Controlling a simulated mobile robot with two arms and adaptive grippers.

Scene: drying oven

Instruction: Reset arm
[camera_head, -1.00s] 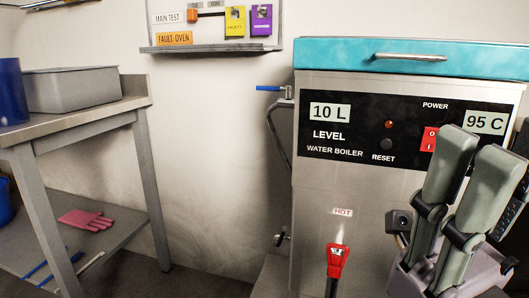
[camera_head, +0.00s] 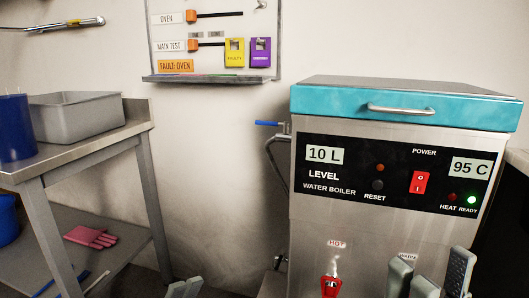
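My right gripper (camera_head: 433,277) shows at the bottom right, in front of the lower face of the water boiler (camera_head: 360,236). Its grey fingertips stand upright, with a gap to a dark dotted finger pad on the right. It looks open, and nothing shows between the fingers. Of my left gripper (camera_head: 184,288), only grey tips show at the bottom edge, left of the boiler. Its opening cannot be judged. The rest of both grippers is below the picture.
The boiler has a teal lid (camera_head: 400,108), a red power switch (camera_head: 420,182) and a lit green light. A red-handled tap (camera_head: 331,286) steams below the HOT label. A metal table (camera_head: 100,138) on the left bears a grey bin (camera_head: 76,118). A wall board (camera_head: 212,40) hangs behind.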

